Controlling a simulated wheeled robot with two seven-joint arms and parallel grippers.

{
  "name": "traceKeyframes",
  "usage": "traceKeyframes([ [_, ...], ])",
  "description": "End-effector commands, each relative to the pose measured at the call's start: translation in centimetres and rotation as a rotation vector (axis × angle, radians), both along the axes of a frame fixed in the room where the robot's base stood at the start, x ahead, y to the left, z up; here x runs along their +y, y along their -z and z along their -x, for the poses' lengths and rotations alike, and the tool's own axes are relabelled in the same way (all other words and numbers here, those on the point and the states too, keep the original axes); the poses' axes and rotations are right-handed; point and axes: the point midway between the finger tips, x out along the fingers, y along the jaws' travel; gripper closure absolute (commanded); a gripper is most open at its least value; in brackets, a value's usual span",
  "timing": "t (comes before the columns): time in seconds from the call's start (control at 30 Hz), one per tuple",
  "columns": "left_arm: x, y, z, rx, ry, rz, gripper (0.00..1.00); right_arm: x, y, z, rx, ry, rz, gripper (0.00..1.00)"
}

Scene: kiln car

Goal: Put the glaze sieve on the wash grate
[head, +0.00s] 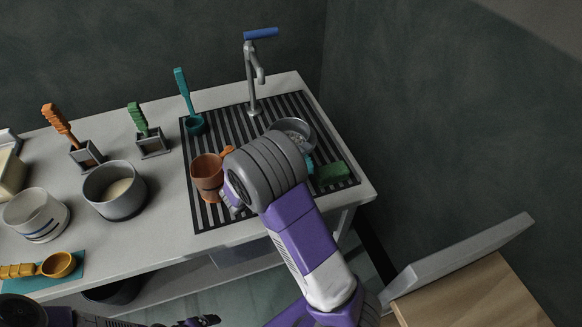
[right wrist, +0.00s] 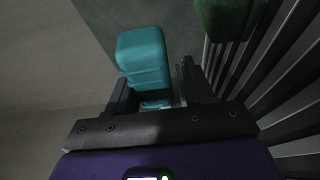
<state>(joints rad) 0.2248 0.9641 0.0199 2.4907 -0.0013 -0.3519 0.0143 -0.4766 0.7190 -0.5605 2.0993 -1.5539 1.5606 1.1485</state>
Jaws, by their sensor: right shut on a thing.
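My right gripper (right wrist: 157,90) is shut on a teal handle (right wrist: 143,62), which stands between its fingers in the right wrist view. In the head view, a bit of teal (head: 309,164) shows beside my right wrist, which hides the fingers. A grey round bowl (head: 308,130) just beyond looks like the glaze sieve's bowl; its join to the handle is hidden. It appears over the right part of the dark slatted wash grate (head: 232,121). I cannot tell whether it touches the slats. Part of my left gripper (head: 203,321) shows at the bottom edge; its jaws are unclear.
On the grate are an orange cup (head: 206,172), a teal long-handled ladle (head: 186,97) and a green block (head: 332,173). A tap (head: 250,75) rises at the back.

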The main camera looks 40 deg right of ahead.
Motion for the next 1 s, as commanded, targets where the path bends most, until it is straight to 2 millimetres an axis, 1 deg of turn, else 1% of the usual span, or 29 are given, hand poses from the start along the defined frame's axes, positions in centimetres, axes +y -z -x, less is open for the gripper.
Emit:
traceKeyframes([
  [0.03,0.0,0.5,0.0,0.000,0.000,0.000,0.06,0.0,0.9,0.0,0.000,0.001,0.004,1.00],
  [0.27,0.0,1.1,0.0,0.000,0.000,0.000,0.06,0.0,2.5,0.0,-0.002,0.000,0.003,1.00],
  [0.4,0.0,2.0,0.0,0.000,0.000,0.000,0.06,0.0,4.6,0.0,0.000,0.000,0.003,1.00],
  [0.5,0.0,2.3,0.0,0.000,0.000,0.000,0.06,0.0,5.6,0.0,-0.003,0.000,0.003,1.00],
  [0.77,0.0,2.2,0.0,0.000,0.000,0.000,0.06,0.0,5.5,0.0,-0.005,-0.001,0.003,1.00],
  [1.0,0.0,2.9,0.0,0.000,0.000,0.000,0.06,0.0,6.3,0.0,-0.004,-0.001,0.002,1.00],
])
